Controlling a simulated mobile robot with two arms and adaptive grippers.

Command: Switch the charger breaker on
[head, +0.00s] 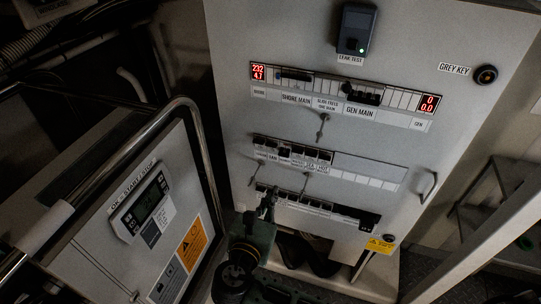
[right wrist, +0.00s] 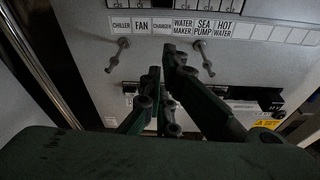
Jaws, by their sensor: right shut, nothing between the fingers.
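The grey-white electrical panel (head: 230,90) fills the middle of the head view. Its middle breaker row (head: 290,154) has a label strip beneath it. In the right wrist view the small charger label (right wrist: 162,28) sits between the fan and water maker labels. Only the lower edge of the breakers above it shows, so the charger breaker's position cannot be told. My right gripper (head: 268,193) is shut and empty, in front of the lower part of the panel; its dark fingers (right wrist: 163,66) also show in the right wrist view, below the label strip. My left gripper is not in view.
Rotary handles (right wrist: 118,48) project below the labels, with a lower breaker row (head: 318,210) beneath. A metal rail (head: 186,108) and the display cabinet (head: 130,215) stand close on the left. A panel handle (head: 428,186) projects at right.

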